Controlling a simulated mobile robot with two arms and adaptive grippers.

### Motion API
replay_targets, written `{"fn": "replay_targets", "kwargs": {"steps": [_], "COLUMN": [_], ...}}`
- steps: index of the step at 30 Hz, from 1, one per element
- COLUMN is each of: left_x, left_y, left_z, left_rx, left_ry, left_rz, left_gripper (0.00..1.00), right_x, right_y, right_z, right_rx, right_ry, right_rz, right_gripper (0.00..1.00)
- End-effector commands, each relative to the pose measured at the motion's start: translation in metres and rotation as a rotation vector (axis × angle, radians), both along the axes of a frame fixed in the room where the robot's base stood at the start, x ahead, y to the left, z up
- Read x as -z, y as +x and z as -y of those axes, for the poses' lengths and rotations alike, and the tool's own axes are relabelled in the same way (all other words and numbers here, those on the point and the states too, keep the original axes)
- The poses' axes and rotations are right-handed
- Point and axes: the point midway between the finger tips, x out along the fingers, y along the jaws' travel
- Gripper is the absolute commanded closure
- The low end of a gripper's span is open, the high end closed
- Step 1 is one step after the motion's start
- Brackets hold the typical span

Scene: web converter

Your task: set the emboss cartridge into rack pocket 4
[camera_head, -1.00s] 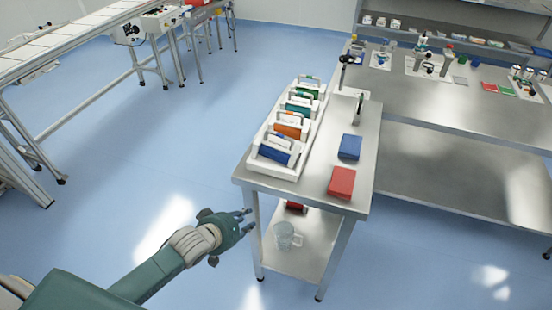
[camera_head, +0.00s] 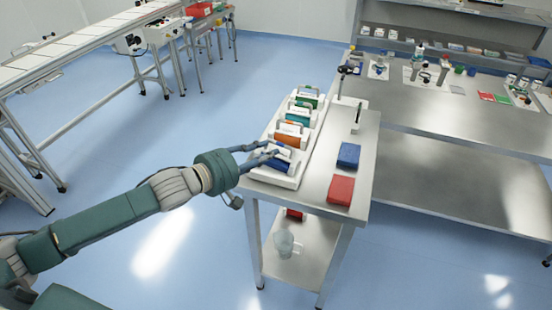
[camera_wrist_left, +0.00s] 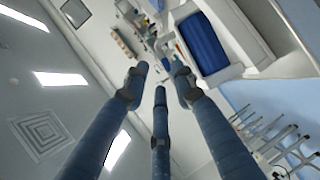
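A white rack (camera_head: 270,178) stands on a small steel table, with a row of cartridges in it. A blue cartridge (camera_head: 256,163) sits in the nearest place, partly hidden by my left gripper. Behind it stand an orange cartridge (camera_head: 287,141), a teal one (camera_head: 291,128) and a green one (camera_head: 308,104). I cannot read pocket numbers. My left gripper (camera_head: 268,152) has its fingers spread over the blue cartridge. In the left wrist view the fingers (camera_wrist_left: 160,90) are apart with nothing between them, and a blue block in a white frame (camera_wrist_left: 203,42) shows beyond them. My right gripper is not in view.
A blue box (camera_head: 348,154) and a red box (camera_head: 340,190) lie on the small table (camera_head: 318,165), right of the rack. A clear jug (camera_head: 284,242) stands on its lower shelf. A long steel bench (camera_head: 450,110) is at the right.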

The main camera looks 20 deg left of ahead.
Motion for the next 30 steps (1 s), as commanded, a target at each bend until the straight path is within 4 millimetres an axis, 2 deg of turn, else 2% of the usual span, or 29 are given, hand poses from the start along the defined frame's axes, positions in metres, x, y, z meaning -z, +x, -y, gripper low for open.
{"fn": "replay_targets", "kwargs": {"steps": [3, 11, 21, 30], "left_x": [0.001, 0.007, 0.017, 0.022], "left_y": [0.016, 0.032, 0.071, 0.076], "left_z": [0.007, 0.014, 0.027, 0.030], "left_rx": [-0.002, 0.000, 0.000, 0.001], "left_ry": [-0.001, 0.003, 0.002, 0.003], "left_rz": [0.003, 0.002, 0.002, 0.000], "left_gripper": [0.74, 0.74, 0.74, 0.74], "right_x": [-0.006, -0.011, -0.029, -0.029], "right_y": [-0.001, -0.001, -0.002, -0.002], "right_z": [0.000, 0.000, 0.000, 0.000], "right_rx": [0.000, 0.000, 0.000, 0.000], "right_ry": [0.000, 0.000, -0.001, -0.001], "right_rz": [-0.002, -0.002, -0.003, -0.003], "right_gripper": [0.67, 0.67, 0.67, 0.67]}}
